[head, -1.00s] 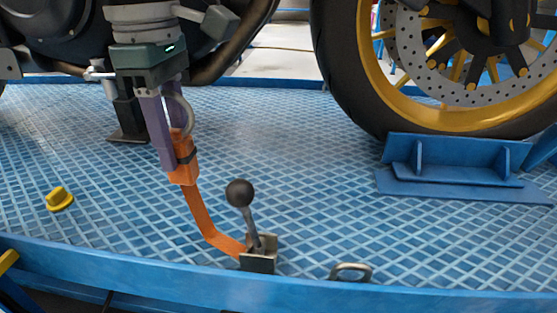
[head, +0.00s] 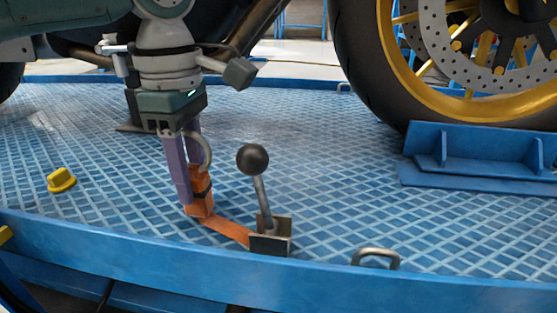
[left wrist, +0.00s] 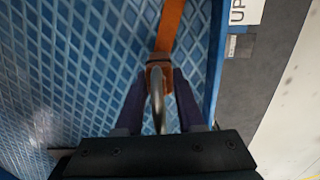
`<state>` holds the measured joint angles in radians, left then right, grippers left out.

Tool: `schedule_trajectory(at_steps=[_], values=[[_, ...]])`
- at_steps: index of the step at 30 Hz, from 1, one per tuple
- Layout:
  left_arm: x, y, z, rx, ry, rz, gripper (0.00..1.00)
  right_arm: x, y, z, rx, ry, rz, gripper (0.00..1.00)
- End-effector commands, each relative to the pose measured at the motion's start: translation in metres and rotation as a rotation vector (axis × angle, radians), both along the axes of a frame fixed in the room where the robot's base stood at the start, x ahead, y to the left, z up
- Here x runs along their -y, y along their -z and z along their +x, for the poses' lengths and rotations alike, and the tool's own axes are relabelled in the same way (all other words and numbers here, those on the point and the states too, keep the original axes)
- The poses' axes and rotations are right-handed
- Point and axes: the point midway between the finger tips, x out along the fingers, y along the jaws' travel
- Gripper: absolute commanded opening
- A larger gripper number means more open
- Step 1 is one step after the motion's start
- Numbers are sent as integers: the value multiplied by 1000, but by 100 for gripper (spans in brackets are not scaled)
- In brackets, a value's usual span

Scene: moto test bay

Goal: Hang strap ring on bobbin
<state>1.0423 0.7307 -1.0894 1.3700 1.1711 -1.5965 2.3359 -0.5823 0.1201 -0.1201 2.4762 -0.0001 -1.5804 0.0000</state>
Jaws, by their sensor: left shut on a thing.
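My left gripper (head: 197,190) has its purple fingers shut on the orange strap end (head: 200,205), low over the blue ribbed platform. The grey metal strap ring (head: 204,150) stands up from this end, between the fingers. In the left wrist view the gripper (left wrist: 158,80) holds the strap end (left wrist: 160,62), and the ring (left wrist: 156,97) points back toward the palm. The orange strap (head: 228,231) runs to a metal bracket (head: 270,241) at the platform's front edge. My right gripper is not in view.
A yellow knob (head: 61,180) lies at left. A metal loop (head: 376,258) sits on the front edge. A blue chock (head: 470,150) and motorcycle wheel (head: 400,90) stand at right.

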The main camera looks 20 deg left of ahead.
Motion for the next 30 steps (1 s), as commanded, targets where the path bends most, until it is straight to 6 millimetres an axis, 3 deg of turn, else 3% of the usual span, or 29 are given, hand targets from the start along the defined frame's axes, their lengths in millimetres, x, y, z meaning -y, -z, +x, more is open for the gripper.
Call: schedule_trajectory(at_steps=[13,14,15,22,30], values=[[1,9,0,0,1,-2,0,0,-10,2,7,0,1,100],[0,11,0,0,1,-1,38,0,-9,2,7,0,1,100],[0,11,0,1,1,-1,43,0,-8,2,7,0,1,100],[0,11,0,1,1,-1,67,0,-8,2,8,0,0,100],[0,12,0,2,1,-1,67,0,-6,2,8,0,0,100]])
